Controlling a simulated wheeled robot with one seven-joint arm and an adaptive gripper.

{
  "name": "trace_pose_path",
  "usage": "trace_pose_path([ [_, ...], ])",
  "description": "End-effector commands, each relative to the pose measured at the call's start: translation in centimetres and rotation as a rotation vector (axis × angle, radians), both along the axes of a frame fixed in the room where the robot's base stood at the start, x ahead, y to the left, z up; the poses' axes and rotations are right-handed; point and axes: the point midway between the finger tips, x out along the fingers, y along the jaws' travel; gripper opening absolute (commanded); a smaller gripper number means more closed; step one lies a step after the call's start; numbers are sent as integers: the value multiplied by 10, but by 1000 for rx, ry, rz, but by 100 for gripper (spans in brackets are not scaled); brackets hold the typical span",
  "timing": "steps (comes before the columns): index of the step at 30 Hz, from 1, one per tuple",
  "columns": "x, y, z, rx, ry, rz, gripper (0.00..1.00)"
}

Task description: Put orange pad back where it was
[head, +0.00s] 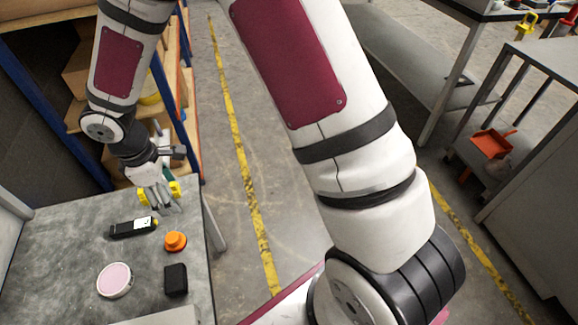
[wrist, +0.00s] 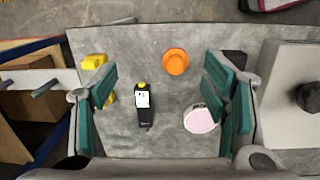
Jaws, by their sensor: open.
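The orange pad (head: 175,241), a small round piece with a raised knob, sits on the grey table near its right edge. In the wrist view the orange pad (wrist: 175,62) lies ahead, between the lines of my two fingers. My gripper (head: 163,206) is open and empty above the table's far end, beyond the orange pad and apart from it. Its teal-padded fingers (wrist: 160,88) are spread wide in the wrist view.
A black device with a white screen (head: 133,228), a pale pink round disc (head: 115,280) and a black block (head: 176,280) stand near the pad. A yellow object (wrist: 95,62) is partly hidden by my left finger. Shelving (head: 184,85) stands beyond the table (head: 55,255).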

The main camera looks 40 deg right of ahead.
Motion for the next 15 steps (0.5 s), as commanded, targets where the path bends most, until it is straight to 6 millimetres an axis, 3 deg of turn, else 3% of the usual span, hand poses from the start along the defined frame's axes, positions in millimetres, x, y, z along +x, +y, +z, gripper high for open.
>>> trace_pose_path([
  [1,-2,-17,23,-31,-26,-44,68],
  [3,-8,-39,50,-68,-49,-114,68],
  [8,-34,-84,108,-131,-95,-285,68],
  [15,-95,-136,179,-152,-153,-557,68],
])
